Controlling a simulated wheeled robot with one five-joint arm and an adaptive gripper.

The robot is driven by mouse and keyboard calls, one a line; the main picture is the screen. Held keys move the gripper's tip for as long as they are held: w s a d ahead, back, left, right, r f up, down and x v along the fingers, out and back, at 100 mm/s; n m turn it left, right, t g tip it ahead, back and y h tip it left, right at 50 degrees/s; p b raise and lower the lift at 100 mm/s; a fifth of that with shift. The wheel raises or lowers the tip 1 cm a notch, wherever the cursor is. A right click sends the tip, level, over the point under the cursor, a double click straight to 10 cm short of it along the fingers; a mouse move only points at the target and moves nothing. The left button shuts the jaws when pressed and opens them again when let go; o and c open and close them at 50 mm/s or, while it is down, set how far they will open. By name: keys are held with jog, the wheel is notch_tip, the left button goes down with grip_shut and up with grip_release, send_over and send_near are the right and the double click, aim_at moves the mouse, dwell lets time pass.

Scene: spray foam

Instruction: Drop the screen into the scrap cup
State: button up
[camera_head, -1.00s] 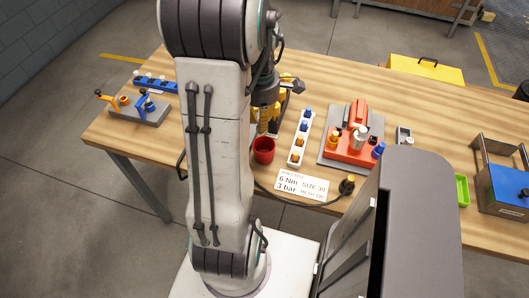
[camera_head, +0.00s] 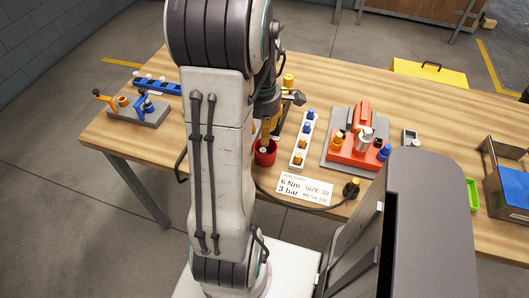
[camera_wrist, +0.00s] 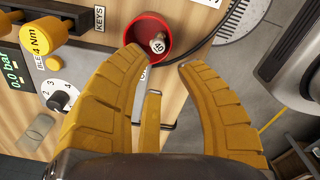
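The red scrap cup (camera_head: 271,158) stands on the workbench beside my arm; it also shows at the top of the wrist view (camera_wrist: 136,28). A small pale metallic piece with a dark mark on its end, apparently the screen (camera_wrist: 158,43), is inside the cup's rim. I cannot tell whether it touches the bottom.
A white rack (camera_head: 297,166) with blue and orange pieces stands right of the cup. A red-orange device (camera_head: 345,156) is farther right. A job card (camera_head: 304,187) and a dark hose lie in front. A blue rack and grey stand (camera_head: 150,118) are at the left.

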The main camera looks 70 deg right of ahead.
jog(key=shift+o, duration=0.8)
notch_tip(320, 180, up, 12)
dwell(0.9)
